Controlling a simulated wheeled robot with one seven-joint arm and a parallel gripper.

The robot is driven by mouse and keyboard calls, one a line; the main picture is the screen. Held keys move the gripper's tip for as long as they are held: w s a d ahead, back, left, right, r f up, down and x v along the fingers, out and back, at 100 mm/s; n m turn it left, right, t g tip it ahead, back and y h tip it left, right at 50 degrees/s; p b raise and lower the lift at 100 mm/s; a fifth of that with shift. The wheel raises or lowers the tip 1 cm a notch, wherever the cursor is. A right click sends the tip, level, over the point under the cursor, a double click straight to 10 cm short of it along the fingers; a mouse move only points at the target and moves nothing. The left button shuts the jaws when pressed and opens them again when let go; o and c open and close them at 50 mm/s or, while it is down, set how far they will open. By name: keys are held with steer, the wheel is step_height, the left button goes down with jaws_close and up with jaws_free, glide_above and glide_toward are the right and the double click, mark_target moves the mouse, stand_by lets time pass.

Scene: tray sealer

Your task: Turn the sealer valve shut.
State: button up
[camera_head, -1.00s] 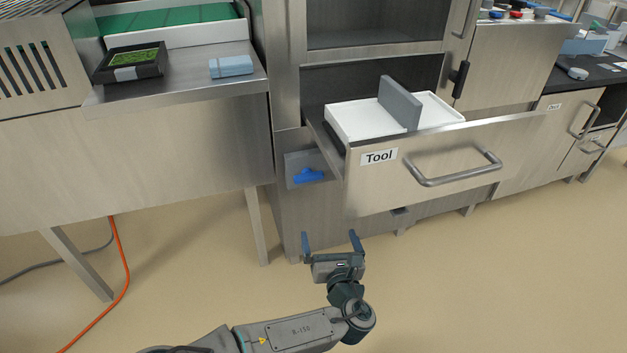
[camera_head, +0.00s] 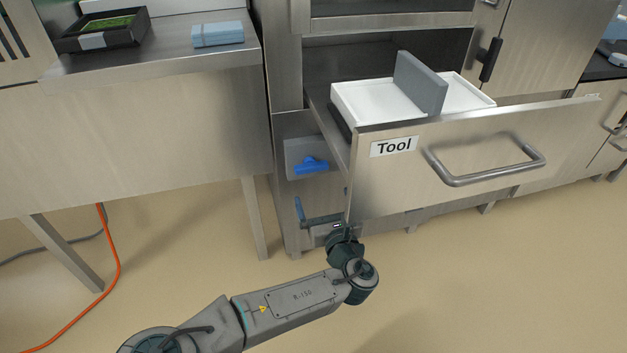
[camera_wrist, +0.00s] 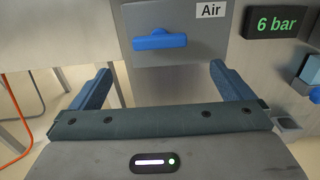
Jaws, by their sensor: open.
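The valve is a blue handle (camera_head: 311,165) on a grey panel (camera_head: 300,146) at the left side of the cabinet, below the open drawer. In the wrist view the blue handle (camera_wrist: 160,41) lies nearly level, under a label reading "Air". My gripper (camera_head: 321,203) is open and empty, just below and in front of the valve, partly hidden behind the drawer front. In the wrist view its two blue fingers (camera_wrist: 164,82) point toward the panel on either side of the handle, apart from it.
The open drawer (camera_head: 470,150) labelled "Tool" juts out above and to the right of my gripper, with a white tray (camera_head: 372,104) inside. A "6 bar" display (camera_wrist: 276,23) is right of the valve. A steel table leg (camera_head: 254,218) stands left. An orange cable (camera_head: 113,258) lies left.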

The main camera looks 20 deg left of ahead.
mark_target(313, 170)
steer(key=b+x, duration=0.2)
steer(key=x, duration=0.8)
steer(key=shift+w+a+r, duration=0.1)
steer(key=shift+w+a, duration=0.1)
steer(key=c, duration=0.9)
